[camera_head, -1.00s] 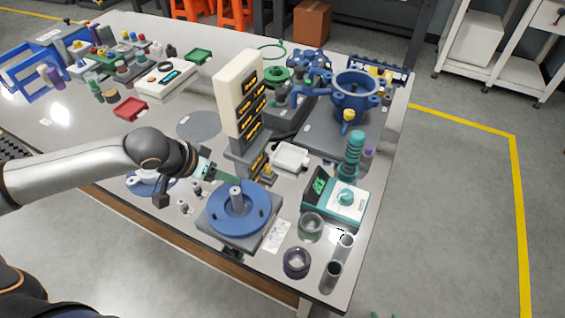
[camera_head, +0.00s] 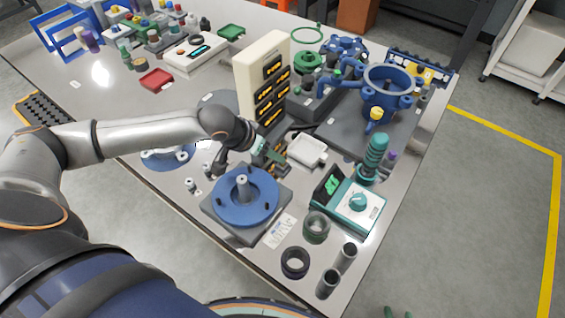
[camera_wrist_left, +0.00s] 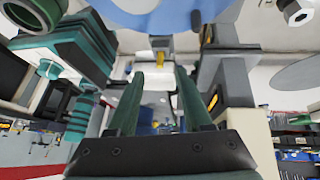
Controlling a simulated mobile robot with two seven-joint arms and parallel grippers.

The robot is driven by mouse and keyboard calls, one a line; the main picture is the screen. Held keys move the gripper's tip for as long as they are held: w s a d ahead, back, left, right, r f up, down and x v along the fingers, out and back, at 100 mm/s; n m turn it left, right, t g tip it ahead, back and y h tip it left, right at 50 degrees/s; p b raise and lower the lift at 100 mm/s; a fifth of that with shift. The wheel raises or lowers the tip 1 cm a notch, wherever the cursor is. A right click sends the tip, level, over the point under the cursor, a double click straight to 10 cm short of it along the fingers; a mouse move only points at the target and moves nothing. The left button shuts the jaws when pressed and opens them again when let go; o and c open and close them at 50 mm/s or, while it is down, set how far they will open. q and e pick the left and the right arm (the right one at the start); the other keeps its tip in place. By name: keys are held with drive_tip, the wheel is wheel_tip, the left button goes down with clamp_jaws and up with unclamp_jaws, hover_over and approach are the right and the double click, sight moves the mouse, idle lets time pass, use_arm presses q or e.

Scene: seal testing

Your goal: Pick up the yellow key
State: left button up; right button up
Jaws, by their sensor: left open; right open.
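The yellow key appears to be the small yellow piece (camera_wrist_left: 160,56) just beyond my left fingertips in the left wrist view, against a grey part. In the head view it is too small and covered to tell apart clearly. My left gripper (camera_head: 267,156) is at the foot of the cream and dark tower (camera_head: 260,75), behind the blue round fixture (camera_head: 232,207). In the left wrist view its two green fingers (camera_wrist_left: 157,74) are apart, with nothing held between them. Only green tips of my right gripper (camera_head: 398,312) show at the bottom edge of the head view.
A teal device (camera_head: 350,203) stands further right. Dark rings (camera_head: 295,262) and metal cylinders (camera_head: 328,284) stand near the front corner. The blue fixture is close in front of the left hand.

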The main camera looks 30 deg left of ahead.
sight(280, 166)
use_arm(q)
drive_tip(key=x, duration=0.5)
drive_tip(key=shift+w+b, duration=0.15)
drive_tip(key=shift+b, duration=0.15)
drive_tip(key=shift+c, duration=0.2)
clamp_jaws()
